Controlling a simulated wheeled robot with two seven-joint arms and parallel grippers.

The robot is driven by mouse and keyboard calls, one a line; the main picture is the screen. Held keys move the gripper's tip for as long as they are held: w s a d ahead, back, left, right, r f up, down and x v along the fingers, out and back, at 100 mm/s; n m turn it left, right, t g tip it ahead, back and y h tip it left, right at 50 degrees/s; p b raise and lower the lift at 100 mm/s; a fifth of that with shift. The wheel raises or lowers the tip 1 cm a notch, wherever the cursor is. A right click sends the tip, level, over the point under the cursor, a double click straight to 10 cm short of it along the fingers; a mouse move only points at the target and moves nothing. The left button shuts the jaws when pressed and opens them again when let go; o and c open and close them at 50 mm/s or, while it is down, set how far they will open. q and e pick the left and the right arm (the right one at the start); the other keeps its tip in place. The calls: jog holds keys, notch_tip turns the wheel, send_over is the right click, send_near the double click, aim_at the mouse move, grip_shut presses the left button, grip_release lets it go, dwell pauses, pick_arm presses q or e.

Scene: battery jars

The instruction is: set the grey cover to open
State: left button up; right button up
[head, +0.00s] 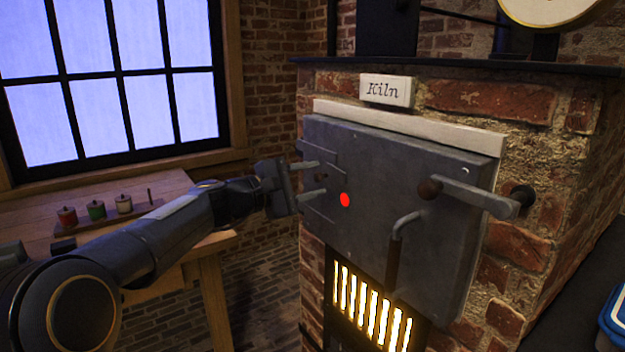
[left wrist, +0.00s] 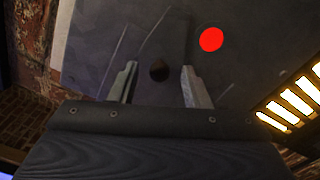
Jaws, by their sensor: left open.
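The grey cover (head: 330,166) is a small flat plate with a dark knob, near the left edge of the grey metal kiln door (head: 390,180). A round red spot (head: 345,199) shows on the door just right of the cover. My left gripper (head: 322,178) is open in front of the cover, its two fingers one above the other. In the left wrist view the dark knob (left wrist: 159,70) lies between the spread fingers, with the red spot (left wrist: 211,39) beyond the right finger. I cannot tell whether the fingers touch anything. My right gripper is out of view.
A handle lever (head: 475,197) projects from the door's right side, and a bent handle (head: 397,250) hangs at its lower middle. A glowing grate (head: 372,310) sits below. A wooden table (head: 165,190) with several small jars stands left, under the window.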

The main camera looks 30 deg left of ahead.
pick_arm(q)
jog(key=v, duration=0.7)
jog(key=shift+d, duration=0.1)
jog(key=s+d+f+m+g, duration=0.9)
jog(key=s+d+f+m, duration=0.3)
jog(key=s+d+f, duration=0.55)
jog(key=s+d+f+m+g+y+p, duration=0.1)
jog(key=s+d+f+m+g+y, duration=0.15)
jog(key=s+f+m, duration=0.4)
notch_tip(320, 180, up, 18)
jog(key=n+p, duration=0.1)
jog(key=p, duration=1.8)
jog(key=shift+a, duration=0.35)
